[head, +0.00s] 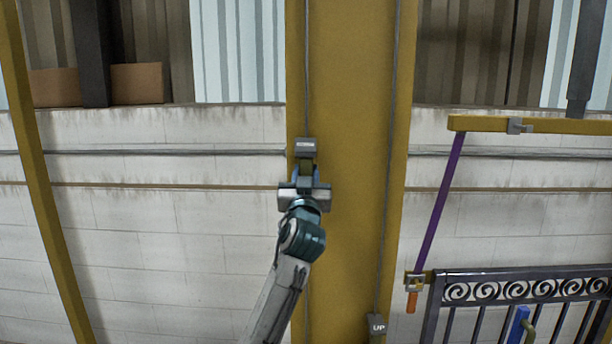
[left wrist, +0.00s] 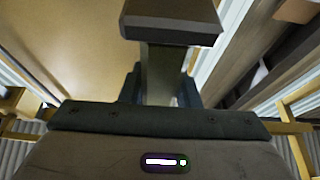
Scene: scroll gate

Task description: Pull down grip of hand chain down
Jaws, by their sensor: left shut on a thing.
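The grip of the left hand chain (head: 305,148) has a grey labelled cap over an olive body, upright against the yellow column. Its label is too small to read. My left gripper (head: 306,173) is shut on the olive body just below the cap. In the left wrist view the cap of this grip (left wrist: 172,22) stands above the fingers and partly hides them. A second grip marked UP (head: 377,326) hangs lower on the right chain, with nothing holding it. My right gripper is not in view.
The wide yellow column (head: 350,190) stands behind both chains. To the right are a purple strap (head: 439,205) hanging from a yellow beam (head: 545,125) and a dark scroll gate (head: 525,288). A white block wall (head: 160,235) fills the back left.

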